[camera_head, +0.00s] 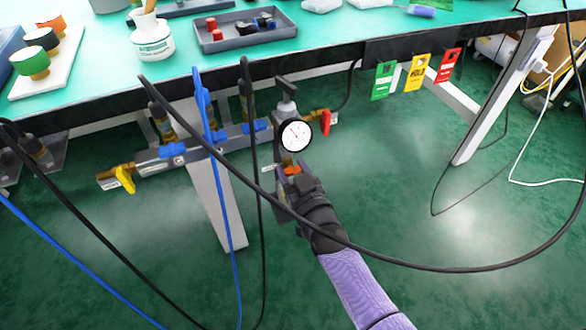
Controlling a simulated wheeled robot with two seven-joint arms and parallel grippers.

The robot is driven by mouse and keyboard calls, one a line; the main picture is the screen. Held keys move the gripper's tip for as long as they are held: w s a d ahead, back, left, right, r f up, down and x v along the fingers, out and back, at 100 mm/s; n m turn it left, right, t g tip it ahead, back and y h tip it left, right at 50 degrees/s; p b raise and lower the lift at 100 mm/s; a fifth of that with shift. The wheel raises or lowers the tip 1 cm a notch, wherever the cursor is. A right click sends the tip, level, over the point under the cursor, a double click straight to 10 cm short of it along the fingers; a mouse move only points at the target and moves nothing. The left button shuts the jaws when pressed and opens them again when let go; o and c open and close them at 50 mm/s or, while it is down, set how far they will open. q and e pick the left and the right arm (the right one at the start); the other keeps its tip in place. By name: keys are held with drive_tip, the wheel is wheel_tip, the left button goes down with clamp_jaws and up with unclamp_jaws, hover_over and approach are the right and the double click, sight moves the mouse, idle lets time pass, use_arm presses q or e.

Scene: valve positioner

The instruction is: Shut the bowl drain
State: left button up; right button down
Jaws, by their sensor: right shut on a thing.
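A filter unit with a white round gauge (295,135) hangs on the pipe manifold below the bench edge. Under the gauge is a small orange drain part (292,170), partly covered by my gripper. My right gripper (288,180) reaches up from below and is shut on this orange part, with its fingers around it. The exact grip and the angle of the drain are too small to tell. The bowl itself is mostly hidden behind the gripper and a black hose. My left gripper is not in view.
The manifold (155,153) carries a yellow handle (125,180) and a red handle (325,122). Black and blue hoses (208,125) hang in front, one crossing over my right arm. Green, yellow and red tags (416,71) hang at right. The floor right of my arm is mostly open.

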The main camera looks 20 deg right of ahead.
idle(0.3)
drive_tip(key=shift+c, duration=0.8)
unclamp_jaws()
drive_tip(key=shift+s+r+p, duration=0.15)
drive_tip(key=shift+s+p, duration=0.25)
drive_tip(key=shift+s, duration=0.05)
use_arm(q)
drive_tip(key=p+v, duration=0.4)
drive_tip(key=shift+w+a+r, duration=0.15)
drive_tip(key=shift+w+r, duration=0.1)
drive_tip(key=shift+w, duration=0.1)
use_arm(e)
drive_tip(key=s, duration=0.9)
drive_tip(key=shift+d+f, duration=0.15)
drive_tip(key=shift+f, duration=0.05)
